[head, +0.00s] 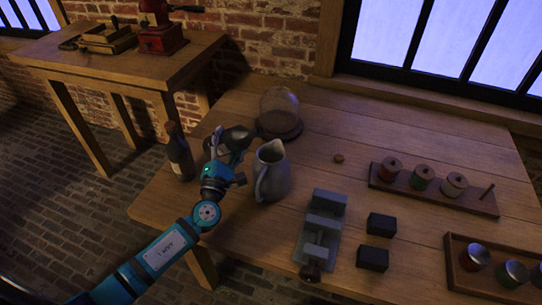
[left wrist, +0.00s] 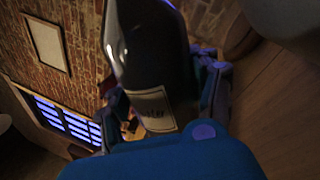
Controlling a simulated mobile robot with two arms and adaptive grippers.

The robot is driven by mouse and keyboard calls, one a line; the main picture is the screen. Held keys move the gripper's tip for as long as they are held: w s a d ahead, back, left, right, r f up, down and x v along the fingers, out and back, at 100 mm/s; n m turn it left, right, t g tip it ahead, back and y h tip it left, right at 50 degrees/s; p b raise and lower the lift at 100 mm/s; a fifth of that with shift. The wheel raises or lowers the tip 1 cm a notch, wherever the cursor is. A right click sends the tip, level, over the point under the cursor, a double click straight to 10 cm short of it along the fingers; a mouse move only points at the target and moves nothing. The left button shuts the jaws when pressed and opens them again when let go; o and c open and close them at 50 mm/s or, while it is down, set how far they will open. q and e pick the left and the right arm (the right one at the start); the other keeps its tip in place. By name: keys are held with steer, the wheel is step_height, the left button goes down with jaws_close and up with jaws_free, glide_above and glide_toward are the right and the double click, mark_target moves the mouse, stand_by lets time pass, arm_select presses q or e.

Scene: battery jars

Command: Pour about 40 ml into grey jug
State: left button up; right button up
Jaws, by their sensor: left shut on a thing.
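In the left wrist view my left gripper (left wrist: 165,97) is shut on a dark bottle (left wrist: 148,50) with a pale label, one finger on each side. In the head view my left gripper (head: 228,146) is up beside the grey jug (head: 277,181), to its left. The dark mass at the gripper is hard to make out there. The grey jug stands upright on the table, handle toward me; its contents are hidden. A dark labelled bottle (head: 180,157) also shows just left of my gripper; whether it is the held one I cannot tell. My right gripper is out of view.
A glass dome (head: 279,108) stands behind the jug. A grey vise-like block (head: 322,225) and two black blocks (head: 381,225) are right of the jug. A spool rack (head: 433,190) and a jar tray (head: 455,268) lie farther right. A side table (head: 110,66) stands at the left.

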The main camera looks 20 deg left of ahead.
mark_target(227, 130)
arm_select(q)
steer(key=shift+a+f+m+h+b, duration=0.3)
steer(key=shift+f+m+b, duration=0.55)
steer(key=shift+m, duration=0.05)
steer(key=shift+w+a+r+m+t+p, duration=0.1)
steer(key=shift+r+m+t+p, duration=0.05)
steer(key=shift+r+m+p, duration=0.3)
steer(key=shift+a+r+m+t+p, duration=0.1)
steer(key=shift+r+m+t+p, duration=0.05)
steer(key=shift+r+m+p, duration=0.25)
steer(key=shift+r+m+h, duration=0.25)
steer(key=shift+m+h, duration=0.1)
steer(key=shift+h, duration=0.05)
steer(key=shift+d+r+m+h+p, duration=0.15)
steer(key=shift+d+r+m+p, duration=0.05)
steer(key=shift+r+m+p, duration=0.3)
steer(key=shift+d+r+m+h+p, duration=0.15)
steer(key=shift+d+r+m+p, duration=0.05)
steer(key=shift+r+m+p, duration=0.25)
steer(key=shift+r+m+h+p, duration=0.45)
steer(key=shift+m+p, duration=0.25)
steer(key=shift+m, duration=0.35)
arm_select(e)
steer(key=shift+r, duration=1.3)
